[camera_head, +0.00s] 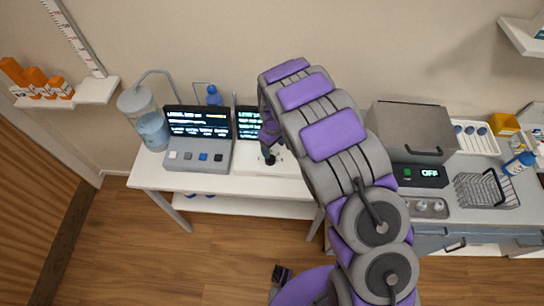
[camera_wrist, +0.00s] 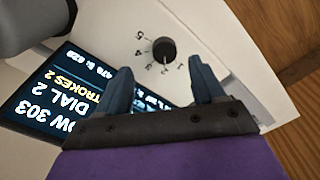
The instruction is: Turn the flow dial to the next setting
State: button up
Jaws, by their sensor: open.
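The flow dial (camera_wrist: 164,50) is a round dark knob on a white panel (camera_wrist: 110,28), with small marks and numbers around it. In the wrist view it lies just beyond and between the tips of my gripper (camera_wrist: 160,66). The two blue-grey fingers are apart, and I cannot tell whether either touches the knob. A dark screen (camera_wrist: 60,98) beside the dial shows "DIAL 2" and "STROKES 2", partly hidden by my gripper. In the head view my gripper (camera_head: 269,148) is over the white device at the bench's middle, where my arm hides part of the screen (camera_head: 248,122).
Left of the dial device stand a grey console (camera_head: 198,155) with a lit screen and a clear water jar (camera_head: 150,125). On the right are a grey box (camera_head: 410,130), a panel reading "OFF" (camera_head: 428,174) and a wire basket (camera_head: 487,190). The wooden floor in front is mostly clear.

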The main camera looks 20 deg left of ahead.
aim_at(272, 159)
jog(key=f, duration=0.2)
jog(key=a+f, duration=0.1)
jog(key=f, duration=0.2)
jog(key=a+f, duration=0.1)
jog(key=f, duration=0.1)
jog(key=shift+a+f, duration=0.15)
jog(key=shift+f, duration=0.25)
jog(key=shift+d+r, duration=0.15)
jog(key=shift+d, duration=0.8)
jog(key=shift+a, duration=0.15)
jog(key=c, duration=0.3)
jog(key=shift+a+f, duration=0.2)
jog(key=shift+a, duration=0.4)
jog(key=c, duration=0.5)
jog(key=shift+d, duration=0.25)
jog(key=shift+c, duration=1.2)
